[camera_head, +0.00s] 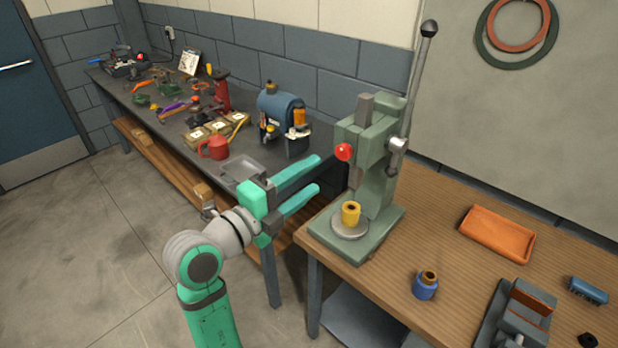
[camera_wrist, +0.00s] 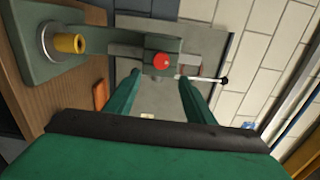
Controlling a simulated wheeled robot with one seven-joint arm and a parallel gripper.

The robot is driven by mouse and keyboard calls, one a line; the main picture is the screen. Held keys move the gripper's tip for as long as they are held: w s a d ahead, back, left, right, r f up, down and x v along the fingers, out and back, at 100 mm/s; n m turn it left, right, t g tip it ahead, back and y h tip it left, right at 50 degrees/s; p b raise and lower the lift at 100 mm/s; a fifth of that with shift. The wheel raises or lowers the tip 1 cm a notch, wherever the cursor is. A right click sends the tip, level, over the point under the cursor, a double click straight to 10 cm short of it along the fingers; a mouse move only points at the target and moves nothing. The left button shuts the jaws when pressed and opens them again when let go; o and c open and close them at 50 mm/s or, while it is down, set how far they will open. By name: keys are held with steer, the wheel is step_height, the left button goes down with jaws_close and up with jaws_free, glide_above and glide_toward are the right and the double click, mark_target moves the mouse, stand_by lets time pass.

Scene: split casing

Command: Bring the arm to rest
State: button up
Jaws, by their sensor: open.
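My gripper (camera_head: 318,175) is open and empty, raised over the gap between the long dark bench and the wooden table. Its two green fingers point right toward the green arbor press (camera_head: 372,170). In the wrist view the fingers (camera_wrist: 158,82) stand apart with nothing between them, and the press (camera_wrist: 110,45) lies beyond them with its red knob (camera_wrist: 161,61). A yellow bushing (camera_head: 351,213) stands on the round plate of the press; it also shows in the wrist view (camera_wrist: 70,43).
The wooden table (camera_head: 440,200) carries a blue part with a brown top (camera_head: 426,286), an orange tray (camera_head: 497,234) and a vise (camera_head: 522,318). The long bench holds a red mug (camera_head: 214,148), a blue machine (camera_head: 283,115) and several small items. Open floor lies at left.

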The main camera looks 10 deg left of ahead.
step_height(320, 180, down, 16)
steer(key=d+n+t+y, duration=0.25)
steer(key=n+y, duration=0.25)
steer(key=n, duration=0.7)
steer(key=s+d+f+n+y, duration=0.1)
steer(key=s+f+n+y, duration=0.3)
steer(key=s+f+n, duration=0.75)
steer(key=s+d+f+n+g+y, duration=0.1)
steer(key=s+f, duration=0.3)
steer(key=s, duration=0.3)
steer(key=s+d+f+g+y, duration=0.1)
steer(key=s+f+y, duration=0.1)
steer(key=s+f, duration=0.35)
steer(key=s+r, duration=0.1)
steer(key=s, duration=0.6)
steer(key=s+d+r+h, duration=0.1)
steer(key=s+r, duration=0.1)
steer(key=s, duration=0.5)
steer(key=shift+s+r+n, duration=0.25)
steer(key=shift+s+n, duration=0.05)
steer(key=shift+n, duration=0.15)
